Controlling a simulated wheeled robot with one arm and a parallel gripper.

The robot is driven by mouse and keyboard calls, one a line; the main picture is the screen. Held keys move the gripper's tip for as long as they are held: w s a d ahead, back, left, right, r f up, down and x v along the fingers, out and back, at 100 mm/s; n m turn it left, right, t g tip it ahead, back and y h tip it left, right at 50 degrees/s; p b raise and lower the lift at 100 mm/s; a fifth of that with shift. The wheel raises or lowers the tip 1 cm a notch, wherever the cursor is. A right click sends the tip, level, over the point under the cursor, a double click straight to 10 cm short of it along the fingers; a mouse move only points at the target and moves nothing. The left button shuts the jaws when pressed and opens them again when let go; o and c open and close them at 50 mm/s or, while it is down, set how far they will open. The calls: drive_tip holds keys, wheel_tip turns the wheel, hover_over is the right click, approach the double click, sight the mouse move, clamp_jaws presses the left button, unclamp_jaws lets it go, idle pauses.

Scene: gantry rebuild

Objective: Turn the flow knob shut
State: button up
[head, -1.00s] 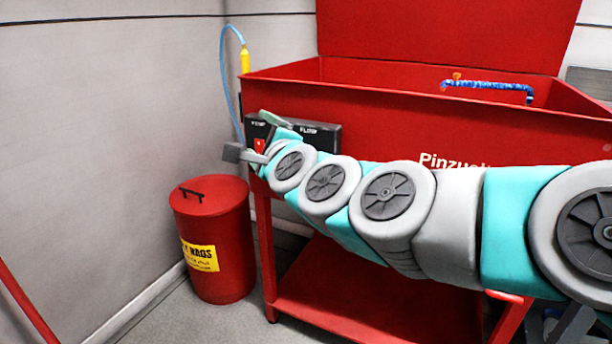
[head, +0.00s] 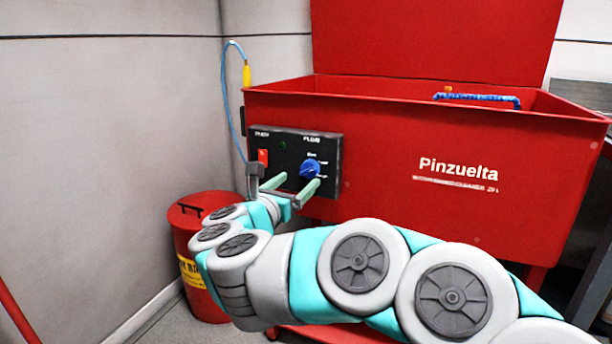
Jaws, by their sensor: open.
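The flow knob (head: 310,169) is a blue knob on the right half of a black control panel (head: 331,147), under the label FLOW. The panel is on the front of a red parts washer (head: 400,140). My gripper (head: 293,184) is open, with two pale green fingers pointing toward the panel. The fingertips are just below and to the left of the knob, the right one close under it. I cannot tell whether it touches. Nothing is between the fingers. A red switch (head: 263,157) is on the panel's left half, under the other label.
A red lidded bin (head: 192,222) with a yellow label stands at the lower left, partly behind my arm. A blue hose (head: 226,95) with a yellow fitting hangs at the washer's left corner. A grey wall is on the left. A blue-wrapped spout (head: 478,98) is in the basin.

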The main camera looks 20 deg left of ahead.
sight(307, 173)
drive_tip(key=shift+w+d, duration=0.2)
drive_tip(key=shift+w, duration=2.45)
drive_tip(key=shift+c, duration=0.4)
clamp_jaws()
drive_tip(key=shift+n, duration=0.4)
drive_tip(key=n+p, duration=0.1)
drive_tip(key=n, duration=0.1)
drive_tip(key=n+p, duration=0.1)
drive_tip(key=n, duration=0.2)
drive_tip(key=shift+r+n, duration=0.2)
drive_tip(key=shift+n, duration=0.1)
drive_tip(key=n+p, duration=0.3)
drive_tip(key=n, duration=0.2)
drive_tip(key=shift+d+n, duration=0.1)
drive_tip(key=shift+n, duration=0.2)
drive_tip(key=shift+f, duration=0.1)
